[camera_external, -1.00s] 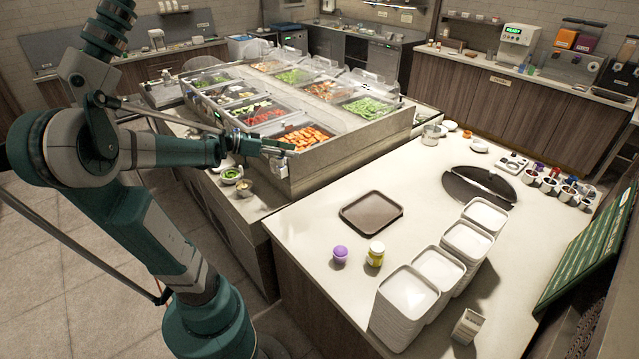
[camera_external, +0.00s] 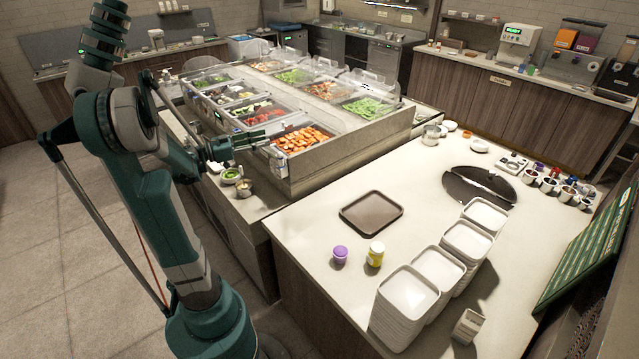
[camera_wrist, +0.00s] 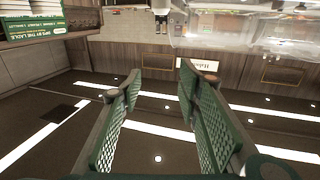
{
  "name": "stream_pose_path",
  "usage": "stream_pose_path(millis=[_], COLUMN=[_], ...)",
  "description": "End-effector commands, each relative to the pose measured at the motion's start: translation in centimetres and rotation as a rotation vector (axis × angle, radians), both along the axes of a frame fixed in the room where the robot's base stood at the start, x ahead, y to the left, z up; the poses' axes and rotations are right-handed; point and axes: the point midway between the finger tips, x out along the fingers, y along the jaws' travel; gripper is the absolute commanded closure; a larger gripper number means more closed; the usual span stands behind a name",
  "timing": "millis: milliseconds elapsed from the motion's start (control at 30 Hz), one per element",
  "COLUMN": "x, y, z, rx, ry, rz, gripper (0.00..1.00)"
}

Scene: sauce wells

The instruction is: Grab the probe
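My gripper (camera_external: 258,140) is beside the near left side of the salad bar, close to the pan of orange pieces. In the wrist view, its two green padded fingers (camera_wrist: 166,76) are apart with nothing between them. I cannot pick out the probe for certain. A small white item with a dark end (camera_wrist: 162,13) shows at the top of the wrist view, beyond the fingertips; I cannot tell if it is the probe. A small pale item (camera_external: 279,157) sits at the salad bar's edge just right of my gripper in the external view.
The salad bar (camera_external: 330,154) has clear covers and food pans. Small bowls (camera_external: 231,176) stand on the ledge below my gripper. The counter at right holds a brown tray (camera_external: 371,212), a purple-topped cup (camera_external: 340,255), a yellow jar (camera_external: 375,254) and stacked white trays (camera_external: 408,292).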

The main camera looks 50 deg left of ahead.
Motion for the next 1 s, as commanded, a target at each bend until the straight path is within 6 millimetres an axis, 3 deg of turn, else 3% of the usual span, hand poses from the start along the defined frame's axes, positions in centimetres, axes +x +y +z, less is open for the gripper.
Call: stream_pose_path(millis=[500,700,1000], x=[0.0,0.0,0.0], y=[0.0,-0.1,-0.1], z=[-7.6,-8.8,-8.9], rx=[-0.001,-0.001,0.0], ry=[0.001,0.001,0.002], rz=[0.0,-0.001,-0.001], gripper=[0.66,0.66,0.66])
